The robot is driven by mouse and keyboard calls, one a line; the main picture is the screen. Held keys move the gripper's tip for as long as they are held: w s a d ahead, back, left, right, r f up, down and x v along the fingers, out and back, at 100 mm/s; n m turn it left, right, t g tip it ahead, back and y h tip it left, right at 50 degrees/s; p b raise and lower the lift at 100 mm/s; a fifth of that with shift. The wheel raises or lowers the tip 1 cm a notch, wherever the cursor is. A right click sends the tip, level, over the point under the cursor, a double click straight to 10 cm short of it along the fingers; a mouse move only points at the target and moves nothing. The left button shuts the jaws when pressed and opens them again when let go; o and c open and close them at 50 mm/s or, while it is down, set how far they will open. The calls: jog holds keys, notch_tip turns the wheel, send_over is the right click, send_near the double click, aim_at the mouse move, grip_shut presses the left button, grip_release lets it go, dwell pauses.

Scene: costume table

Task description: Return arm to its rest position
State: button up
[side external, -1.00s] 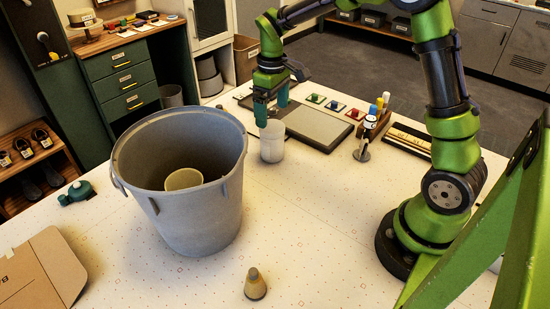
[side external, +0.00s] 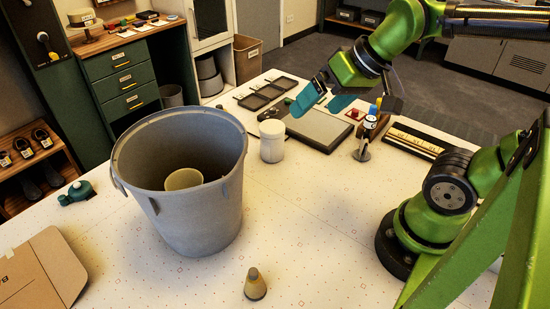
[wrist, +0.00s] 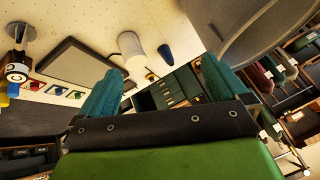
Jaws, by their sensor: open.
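My gripper (side external: 322,99) is raised above the table over the flat grey pad (side external: 318,128). Its two teal fingers are apart with nothing between them. In the wrist view my gripper (wrist: 158,92) also shows open and empty, with the fingers at left and right of the dark palm. My green arm is folded back toward its base at the right of the side view.
A large grey bucket (side external: 190,215) with a beige cup (side external: 184,179) inside stands left of centre. A white lidded jar (side external: 272,141) stands beside the pad. A small cone (side external: 255,285) is at the front. A bottle on a stand (side external: 366,135) is right of the pad.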

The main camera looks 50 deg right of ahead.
jog(key=shift+s+a+f+t, duration=0.1)
jog(key=shift+s+f+t, duration=0.05)
jog(key=shift+s, duration=0.25)
jog(key=shift+s+a+f+t, duration=0.1)
jog(key=shift+s+t, duration=0.05)
jog(key=shift+s, duration=0.25)
